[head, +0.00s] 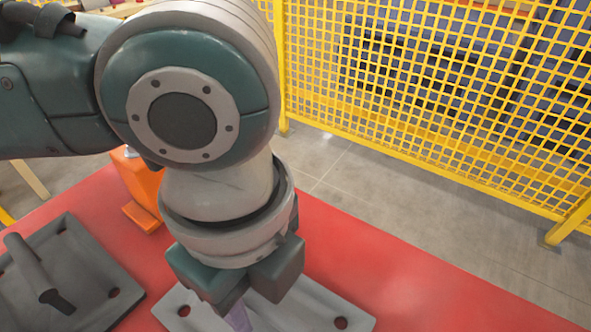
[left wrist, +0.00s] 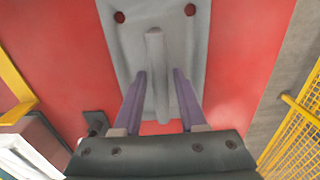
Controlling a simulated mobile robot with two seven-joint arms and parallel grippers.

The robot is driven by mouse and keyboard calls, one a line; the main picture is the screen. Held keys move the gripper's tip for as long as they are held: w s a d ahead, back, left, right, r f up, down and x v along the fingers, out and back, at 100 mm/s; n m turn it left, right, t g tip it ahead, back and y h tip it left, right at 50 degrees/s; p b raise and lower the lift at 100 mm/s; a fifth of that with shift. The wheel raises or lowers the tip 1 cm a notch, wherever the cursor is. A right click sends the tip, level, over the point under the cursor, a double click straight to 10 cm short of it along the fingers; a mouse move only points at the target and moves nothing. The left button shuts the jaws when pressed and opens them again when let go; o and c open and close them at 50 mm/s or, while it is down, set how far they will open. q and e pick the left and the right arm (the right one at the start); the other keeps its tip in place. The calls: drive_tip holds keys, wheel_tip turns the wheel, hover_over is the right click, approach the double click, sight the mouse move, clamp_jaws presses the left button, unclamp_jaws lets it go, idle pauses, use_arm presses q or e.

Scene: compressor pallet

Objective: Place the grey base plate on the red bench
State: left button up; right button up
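A light grey base plate (head: 325,309) with reddish corner holes lies on the red bench (head: 400,275) at the bottom of the head view. In the left wrist view the plate (left wrist: 190,45) shows a raised handle (left wrist: 156,65) along its middle. My left gripper (head: 238,312) is over this plate. In the left wrist view its two purple fingers (left wrist: 160,85) stand apart on either side of the handle, with a gap showing at least on the right. Contact with the handle cannot be made out. My right gripper is not in view.
A darker grey plate (head: 100,265) with a bar-like handle (head: 38,268) lies on the bench at the left. An orange block (head: 138,185) stands at the bench's back edge. A yellow mesh fence (head: 430,95) stands beyond the bench. The bench's right part is clear.

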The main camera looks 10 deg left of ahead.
sight(256, 297)
use_arm(q)
drive_tip(key=shift+o, duration=0.7)
wheel_tip(256, 297, up, 12)
drive_tip(key=p, duration=0.3)
drive_tip(key=d+n+h, duration=0.1)
drive_tip(key=d+n, duration=0.1)
drive_tip(key=s+d+f+n+t+h, duration=0.1)
drive_tip(key=d+n+h, duration=0.1)
drive_tip(key=n, duration=0.1)
drive_tip(key=s+d+n+t+h, duration=0.1)
drive_tip(key=n, duration=0.2)
drive_tip(key=shift+s+d+f+h, duration=0.15)
drive_tip(key=shift+d+f+h, duration=0.25)
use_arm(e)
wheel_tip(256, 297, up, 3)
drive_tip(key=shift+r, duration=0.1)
use_arm(q)
drive_tip(key=s+a+f+n+y, duration=0.2)
drive_tip(key=a+n, duration=0.4)
drive_tip(key=a, duration=0.2)
drive_tip(key=s+a+f+n+t+y, duration=0.1)
drive_tip(key=s+a+f+n+y, duration=0.1)
drive_tip(key=a+n, duration=0.4)
drive_tip(key=shift+s+a+f+t+y, duration=0.3)
drive_tip(key=shift+s+a+f, duration=0.5)
drive_tip(key=shift+a, duration=0.25)
